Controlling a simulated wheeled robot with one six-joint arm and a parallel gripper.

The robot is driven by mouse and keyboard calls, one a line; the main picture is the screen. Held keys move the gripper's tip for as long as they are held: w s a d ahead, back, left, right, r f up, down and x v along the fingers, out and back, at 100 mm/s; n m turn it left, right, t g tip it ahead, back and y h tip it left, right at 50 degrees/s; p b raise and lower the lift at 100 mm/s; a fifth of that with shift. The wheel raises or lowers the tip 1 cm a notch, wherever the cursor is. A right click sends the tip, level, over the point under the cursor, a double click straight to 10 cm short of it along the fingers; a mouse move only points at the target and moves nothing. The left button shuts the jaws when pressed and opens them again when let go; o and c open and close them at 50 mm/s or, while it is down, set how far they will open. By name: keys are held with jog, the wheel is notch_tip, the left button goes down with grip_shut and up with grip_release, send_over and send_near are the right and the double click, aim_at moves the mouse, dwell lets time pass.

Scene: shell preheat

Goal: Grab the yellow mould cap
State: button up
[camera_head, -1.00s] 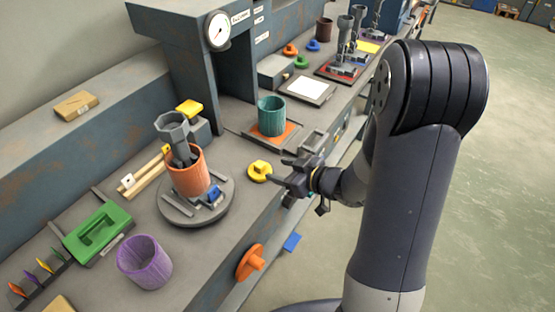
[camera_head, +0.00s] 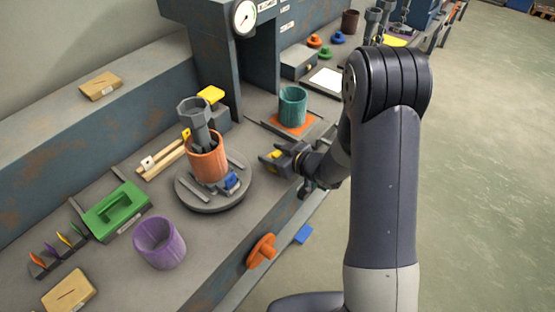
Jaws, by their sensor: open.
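The yellow mould cap (camera_head: 275,155) is on the grey bench top, to the right of the round turntable. Only a small part of it shows; my gripper hides the rest. My gripper (camera_head: 271,161) is open, low over the bench, with its fingers reaching left around or beside the cap. I cannot tell whether the fingers touch it.
An orange cylinder (camera_head: 207,163) with a grey tool in it stands on the turntable (camera_head: 205,204) close to the left. A teal cup (camera_head: 292,107) stands behind my gripper. A purple cup (camera_head: 160,243) and a green block (camera_head: 117,211) are at the left.

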jog(key=shift+a, duration=0.1)
jog(key=shift+c, duration=0.2)
jog(key=c, duration=1)
jog(key=shift+r, duration=0.1)
